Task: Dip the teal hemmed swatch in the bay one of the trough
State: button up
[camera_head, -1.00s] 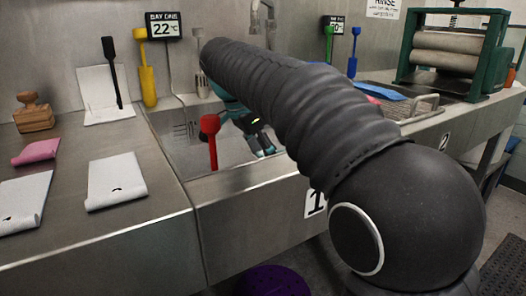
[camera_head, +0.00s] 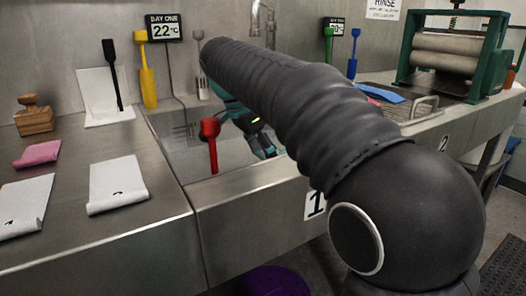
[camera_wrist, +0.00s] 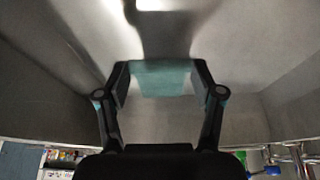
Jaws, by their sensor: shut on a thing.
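The teal swatch (camera_wrist: 162,82) shows in the wrist view, held between the two fingers of my gripper (camera_wrist: 162,74). Its hem cannot be made out. In the head view my gripper (camera_head: 263,141) is down inside bay one of the trough (camera_head: 235,218), the basin by the "1" label. The swatch is hidden there by my arm and gripper. I cannot tell whether it touches liquid; the wrist view shows grey bay surfaces with a bright reflection.
A red paddle (camera_head: 211,148) stands in bay one, left of my gripper. Pale cloths (camera_head: 117,184) and a pink cloth (camera_head: 37,154) lie on the left counter. A roller press (camera_head: 452,55) stands at right.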

notch_tip(320, 180, up, 2)
jog(key=shift+r+p, duration=0.1)
jog(key=shift+p, duration=0.6)
jog(key=shift+r, duration=3.85)
jog(key=shift+r, duration=2.5)
